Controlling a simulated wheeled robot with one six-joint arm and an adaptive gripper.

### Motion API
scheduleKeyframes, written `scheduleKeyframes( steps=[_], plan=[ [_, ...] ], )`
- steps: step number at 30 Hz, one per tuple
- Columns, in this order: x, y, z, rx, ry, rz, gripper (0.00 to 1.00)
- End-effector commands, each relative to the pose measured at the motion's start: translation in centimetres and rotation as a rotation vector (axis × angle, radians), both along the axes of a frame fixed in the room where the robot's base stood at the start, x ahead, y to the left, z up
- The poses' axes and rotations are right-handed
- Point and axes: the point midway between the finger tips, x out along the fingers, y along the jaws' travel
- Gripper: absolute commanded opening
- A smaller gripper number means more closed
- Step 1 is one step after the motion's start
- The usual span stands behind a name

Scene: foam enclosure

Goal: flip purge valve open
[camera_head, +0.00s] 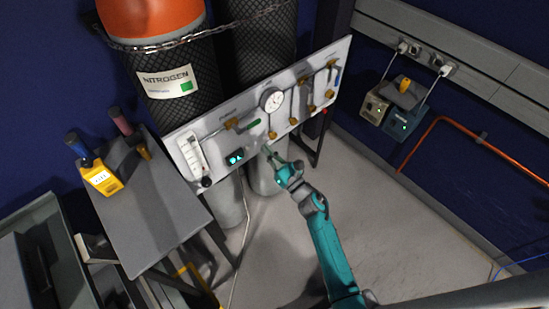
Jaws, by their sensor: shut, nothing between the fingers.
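A tilted light grey panel (218,138) carries the gas fittings. A brass valve (231,123) with a green lever (250,125) sits left of the round gauge (272,100). Several more brass fittings sit under and right of the gauge. The small labels are too blurred to read, so I cannot tell which valve is the purge valve. My gripper (268,152) is shut and empty, close to the panel's lower edge, below and right of the green lever. I cannot tell whether it touches the panel.
A flowmeter (191,158) and a lit display (235,158) are on the panel's left part. Nitrogen cylinders (175,75) stand behind it, chained. A grey table (155,210) with a yellow handheld device (102,178) is at left. Open floor (385,220) lies right of my arm.

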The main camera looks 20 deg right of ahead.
Motion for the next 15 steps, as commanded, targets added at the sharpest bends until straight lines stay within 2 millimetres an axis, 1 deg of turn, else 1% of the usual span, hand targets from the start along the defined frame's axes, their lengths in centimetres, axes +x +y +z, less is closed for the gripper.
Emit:
scheduleKeyframes(
  steps=[1,8,12,15],
  plan=[
    [0.9,0.3,0.3,0.000,-0.002,0.003,0.00],
    [4.2,1.4,1.2,-0.001,-0.002,0.002,0.00],
    [4.0,1.1,3.0,-0.001,-0.001,0.000,0.00],
    [4.0,1.0,4.0,0.000,-0.001,-0.001,0.00]
  ],
)
